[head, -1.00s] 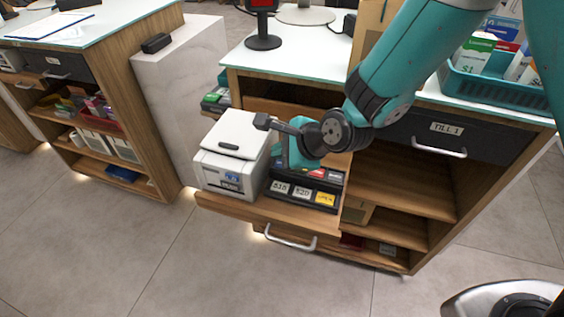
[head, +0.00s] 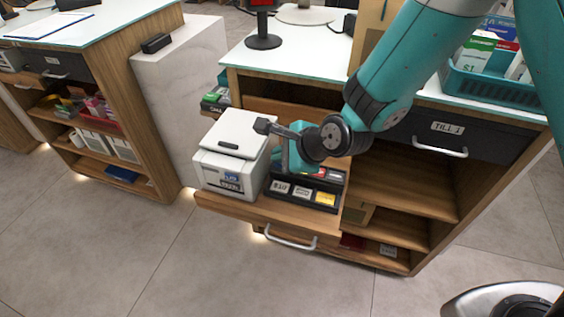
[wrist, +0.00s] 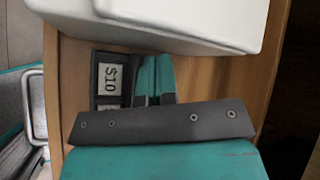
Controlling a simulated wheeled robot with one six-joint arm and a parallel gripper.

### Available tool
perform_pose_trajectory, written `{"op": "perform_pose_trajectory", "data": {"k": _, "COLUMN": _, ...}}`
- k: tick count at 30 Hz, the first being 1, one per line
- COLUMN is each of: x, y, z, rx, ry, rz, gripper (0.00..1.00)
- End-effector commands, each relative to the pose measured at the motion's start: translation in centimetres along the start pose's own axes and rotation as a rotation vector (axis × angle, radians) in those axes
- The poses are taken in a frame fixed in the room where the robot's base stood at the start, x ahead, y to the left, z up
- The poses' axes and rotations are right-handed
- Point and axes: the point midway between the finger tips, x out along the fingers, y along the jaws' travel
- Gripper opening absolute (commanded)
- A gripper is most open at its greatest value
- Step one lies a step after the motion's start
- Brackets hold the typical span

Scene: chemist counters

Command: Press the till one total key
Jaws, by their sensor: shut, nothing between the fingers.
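The black till keypad (head: 300,205) lies on a pulled-out wooden shelf in the head view. Its front row shows a $10 key (head: 279,187), another white key (head: 302,192) and a yellow key (head: 325,198); I cannot read the yellow label. My gripper (head: 296,166) is shut and empty over the back left of the keypad, hiding keys there. In the wrist view, its teal fingers (wrist: 153,82) are together beside the $10 key (wrist: 111,80). I cannot tell whether they touch the keypad.
A white printer (head: 228,150) stands on the shelf (head: 262,210) close to the left of the keypad. The TILL 1 drawer (head: 470,140) is closed at the right. A teal basket of boxes (head: 490,90) sits on the counter top.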

Motion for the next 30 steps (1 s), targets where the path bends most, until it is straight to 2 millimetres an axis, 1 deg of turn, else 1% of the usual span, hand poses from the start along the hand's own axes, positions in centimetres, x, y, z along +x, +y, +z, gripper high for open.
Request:
{"op": "perform_pose_trajectory", "data": {"k": 17, "x": 0.2, "y": 0.2, "z": -0.2, "rx": 0.0, "ry": 0.0, "rz": 0.0, "gripper": 0.0}}
{"op": "perform_pose_trajectory", "data": {"k": 30, "x": -0.9, "y": -0.7, "z": 0.7, "rx": 0.0, "ry": 0.0, "rz": 0.0, "gripper": 0.0}}
